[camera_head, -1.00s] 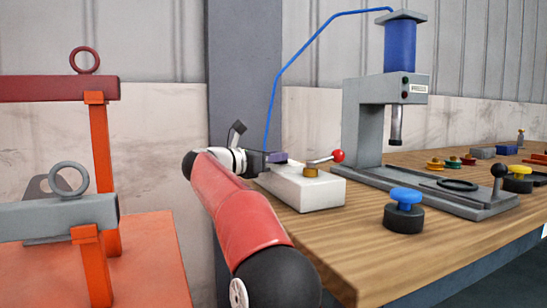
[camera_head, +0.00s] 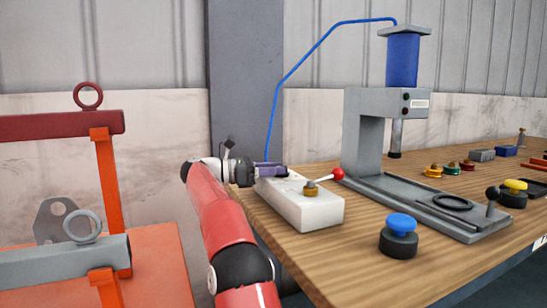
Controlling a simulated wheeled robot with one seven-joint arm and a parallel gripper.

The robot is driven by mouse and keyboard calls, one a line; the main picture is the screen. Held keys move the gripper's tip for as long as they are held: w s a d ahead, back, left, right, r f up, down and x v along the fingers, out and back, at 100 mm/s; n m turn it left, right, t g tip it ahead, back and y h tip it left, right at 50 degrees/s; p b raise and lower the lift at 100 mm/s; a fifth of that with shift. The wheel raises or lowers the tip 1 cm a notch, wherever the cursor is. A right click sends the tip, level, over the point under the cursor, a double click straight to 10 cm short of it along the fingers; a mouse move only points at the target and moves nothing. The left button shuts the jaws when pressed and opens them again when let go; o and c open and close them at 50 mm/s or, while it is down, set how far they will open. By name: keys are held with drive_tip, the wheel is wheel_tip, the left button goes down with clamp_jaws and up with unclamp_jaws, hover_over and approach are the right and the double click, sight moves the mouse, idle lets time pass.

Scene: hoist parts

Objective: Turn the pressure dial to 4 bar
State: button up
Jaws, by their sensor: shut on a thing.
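The pressure dial itself does not show clearly; my gripper and wrist cover the far left end of the white block (camera_head: 310,210), where the blue hose (camera_head: 290,75) comes down. My gripper (camera_head: 284,171) is at that end, low over the block's top, with purple-grey fingers. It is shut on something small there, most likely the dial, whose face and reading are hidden. A brass valve (camera_head: 311,190) with a red-ball lever (camera_head: 337,174) stands on the block to the right of the gripper, apart from it.
The grey press (camera_head: 365,135) stands behind and right of the block on the wooden bench (camera_head: 310,260). A blue-topped knob (camera_head: 401,225) is in front. Small parts lie at the back right. An orange stand (camera_head: 110,190) with lifting rings is left of my arm.

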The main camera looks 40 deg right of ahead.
drive_tip(key=shift+w+m+g+y+p, duration=0.1)
drive_tip(key=shift+m+g+y+p, duration=0.3)
drive_tip(key=shift+m+g+p, duration=0.25)
drive_tip(key=o, duration=1)
drive_tip(key=shift+f+n+b, duration=0.1)
drive_tip(key=shift+n+b, duration=0.25)
drive_tip(key=shift+b, duration=0.15)
